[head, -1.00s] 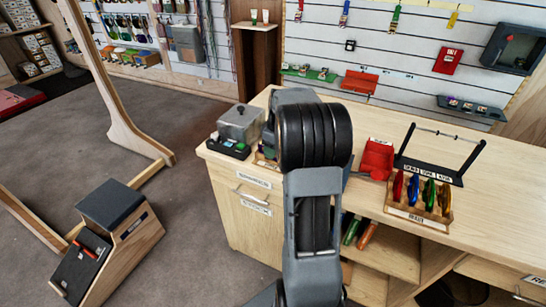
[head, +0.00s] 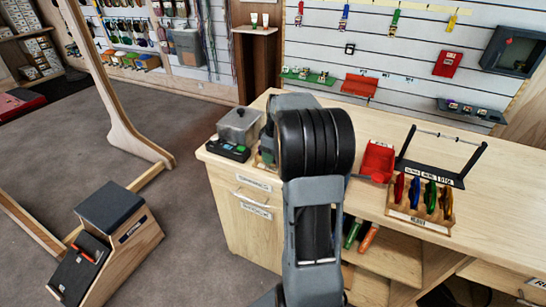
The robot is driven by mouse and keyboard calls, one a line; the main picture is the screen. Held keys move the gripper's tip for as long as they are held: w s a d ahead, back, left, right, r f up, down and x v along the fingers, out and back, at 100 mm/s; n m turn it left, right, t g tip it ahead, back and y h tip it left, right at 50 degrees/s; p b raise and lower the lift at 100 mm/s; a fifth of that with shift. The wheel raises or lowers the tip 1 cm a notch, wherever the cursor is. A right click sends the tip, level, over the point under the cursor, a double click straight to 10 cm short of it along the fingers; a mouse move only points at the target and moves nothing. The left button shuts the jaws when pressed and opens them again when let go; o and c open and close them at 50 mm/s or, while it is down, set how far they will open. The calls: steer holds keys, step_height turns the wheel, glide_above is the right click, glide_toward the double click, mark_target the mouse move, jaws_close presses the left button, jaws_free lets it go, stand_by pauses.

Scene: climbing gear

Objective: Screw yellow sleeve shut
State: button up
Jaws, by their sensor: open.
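I cannot make out a yellow sleeve for certain. A wooden rack (head: 420,220) on the counter holds several upright coloured pieces: a red one (head: 399,187), a blue one (head: 414,193), a green one (head: 430,197) and an amber one (head: 447,203). A small yellow item (head: 452,20) hangs on the slatted wall, right of red, blue and green ones. My arm rises through the middle of the head view and reaches over the counter. My gripper is hidden behind the arm.
The wooden counter (head: 490,212) also holds a grey lidded box (head: 239,124), a dark tray with coloured buttons (head: 228,149), a red bin (head: 377,161) and a black frame with a bar (head: 440,160).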

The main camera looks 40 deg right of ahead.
steer(key=shift+a, duration=0.15)
steer(key=shift+r, duration=0.25)
steer(key=shift+r+p, duration=1.05)
steer(key=shift+r, duration=0.15)
steer(key=shift+w+d+p, duration=0.3)
steer(key=shift+d, duration=0.4)
steer(key=shift+f, duration=0.15)
